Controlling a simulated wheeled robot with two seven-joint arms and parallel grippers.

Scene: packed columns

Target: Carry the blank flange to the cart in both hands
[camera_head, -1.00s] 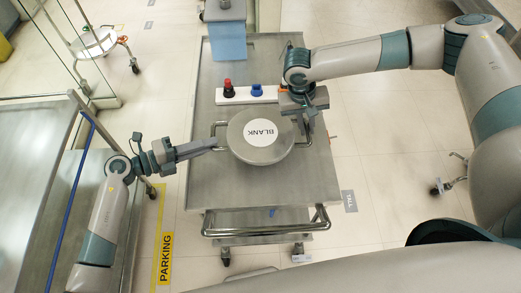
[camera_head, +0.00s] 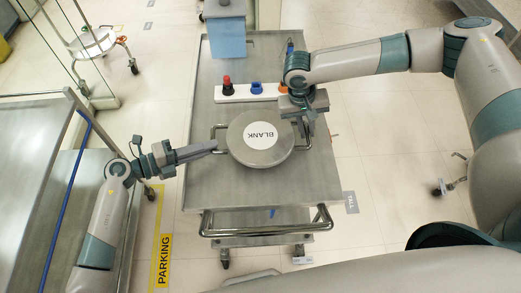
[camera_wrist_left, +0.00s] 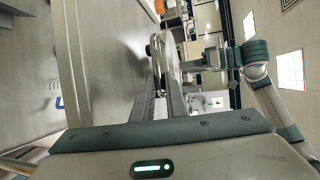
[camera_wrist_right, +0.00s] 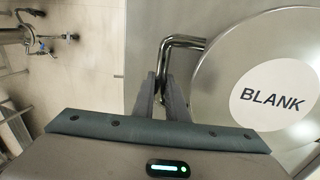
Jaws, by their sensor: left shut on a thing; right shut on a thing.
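The blank flange (camera_head: 244,154) is a round grey metal disc with a white "BLANK" label and a bar handle on each side. It is over the top of the cart (camera_head: 215,190); I cannot tell whether it touches it. My left gripper (camera_head: 215,146) is shut on its left handle. In the left wrist view the disc (camera_wrist_left: 167,40) shows nearly edge-on beyond the fingers (camera_wrist_left: 160,92). My right gripper (camera_head: 306,128) is shut on the right handle, and partly hides it. The right wrist view shows this handle (camera_wrist_right: 188,41) between the fingertips (camera_wrist_right: 165,85).
A white strip (camera_head: 238,93) with red-black, blue and orange items lies on the cart behind the flange. The cart's push rail (camera_head: 265,232) is at the near end. A metal table (camera_head: 28,150) stands at left.

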